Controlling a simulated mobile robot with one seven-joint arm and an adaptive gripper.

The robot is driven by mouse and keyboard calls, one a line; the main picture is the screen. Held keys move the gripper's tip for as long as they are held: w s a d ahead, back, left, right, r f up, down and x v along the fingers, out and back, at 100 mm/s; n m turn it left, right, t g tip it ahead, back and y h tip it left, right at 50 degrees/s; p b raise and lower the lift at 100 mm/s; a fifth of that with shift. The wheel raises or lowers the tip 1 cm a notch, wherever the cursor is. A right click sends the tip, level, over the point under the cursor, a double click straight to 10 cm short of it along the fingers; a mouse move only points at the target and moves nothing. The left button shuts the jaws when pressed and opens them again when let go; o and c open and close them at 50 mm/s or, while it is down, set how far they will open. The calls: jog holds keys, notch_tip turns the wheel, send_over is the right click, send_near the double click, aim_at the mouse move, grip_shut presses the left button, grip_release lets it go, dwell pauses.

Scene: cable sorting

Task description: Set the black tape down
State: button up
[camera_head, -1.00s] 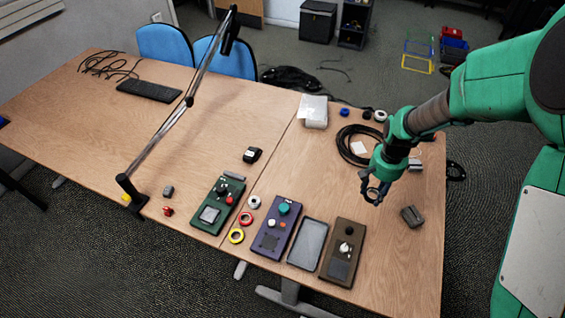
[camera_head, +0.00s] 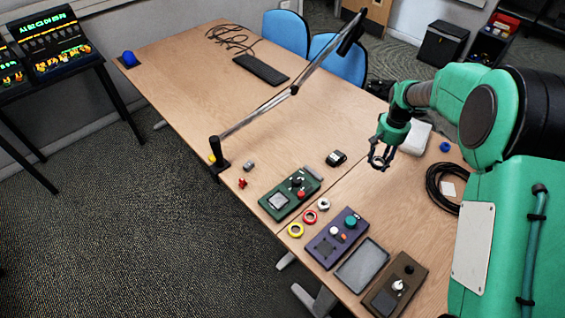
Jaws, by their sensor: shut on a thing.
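My gripper (camera_head: 380,162) hangs above the wooden table, pointing down, at the right of the black box-like item. It is shut on a small dark ring-shaped thing, which seems to be the black tape (camera_head: 377,160). The fingers cover part of it, so its outline is hard to make out. It is held clear of the table top.
On the table (camera_head: 225,95) are a red tape (camera_head: 309,216), a yellow tape (camera_head: 296,230), a white tape (camera_head: 323,204), a blue tape (camera_head: 445,147), a green box (camera_head: 290,195), a purple box (camera_head: 336,238) and a lamp (camera_head: 290,90). The table's left half is mostly bare.

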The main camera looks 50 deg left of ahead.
jog(key=s+a+f+n, duration=0.1)
jog(key=s+a+n, duration=0.1)
jog(key=a, duration=1.2)
jog(key=n, duration=0.5)
send_over(277, 161)
notch_tip(277, 161, down, 3)
jog(key=shift+d+f, duration=0.15)
jog(key=shift+f, duration=2.3)
jog(key=shift+f+b, duration=0.7)
jog(key=shift+f, duration=2.45)
jog(key=shift+f, duration=0.1)
jog(key=shift+f+b, duration=0.35)
jog(key=shift+f, duration=1.4)
